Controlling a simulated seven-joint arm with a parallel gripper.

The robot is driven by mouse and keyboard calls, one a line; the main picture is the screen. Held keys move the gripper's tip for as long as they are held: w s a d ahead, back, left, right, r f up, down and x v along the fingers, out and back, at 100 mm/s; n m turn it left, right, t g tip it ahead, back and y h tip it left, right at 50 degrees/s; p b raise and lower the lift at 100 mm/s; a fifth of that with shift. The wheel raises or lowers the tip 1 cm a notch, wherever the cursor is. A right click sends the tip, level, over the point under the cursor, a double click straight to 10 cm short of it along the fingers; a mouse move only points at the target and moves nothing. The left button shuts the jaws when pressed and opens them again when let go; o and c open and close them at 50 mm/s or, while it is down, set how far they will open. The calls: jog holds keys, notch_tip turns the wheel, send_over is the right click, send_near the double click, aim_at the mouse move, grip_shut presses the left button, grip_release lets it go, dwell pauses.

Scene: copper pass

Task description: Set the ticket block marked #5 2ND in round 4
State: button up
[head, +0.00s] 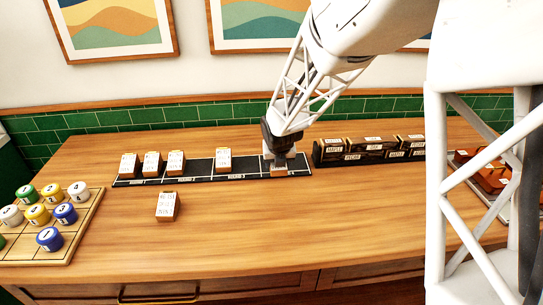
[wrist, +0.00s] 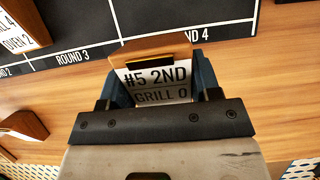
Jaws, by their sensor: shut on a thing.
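My gripper (head: 279,160) is at the right end of the black strip (head: 250,165) in the head view. In the wrist view, my gripper (wrist: 152,82) is shut on the ticket block (wrist: 155,72), whose face reads #5 2ND over a GRILL line. The held block (head: 281,169) is partly hidden by the fingers in the head view. It is over the strip's front edge in the wrist view, covering part of the ROUND 4 label (wrist: 193,36). The ROUND 3 label (wrist: 72,57) is to its left. Whether the block touches the strip, I cannot tell.
Several other ticket blocks stand on the strip, the nearest one (head: 223,160) left of my gripper. A loose block (head: 167,206) stands on the table in front. Dark boxes (head: 370,148) stand right of the strip. A wooden tray (head: 85,228) with coloured pieces is at left.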

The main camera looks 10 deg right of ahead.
jog(key=w, duration=0.5)
jog(key=w+a, duration=0.1)
jog(key=w, duration=0.2)
jog(key=shift+f, duration=0.4)
jog(key=shift+w, duration=0.1)
jog(key=shift+w, duration=0.3)
jog(key=shift+f, duration=1.75)
jog(key=shift+f, duration=0.25)
jog(key=o, duration=1)
jog(key=shift+f, duration=0.1)
jog(key=shift+a, duration=0.1)
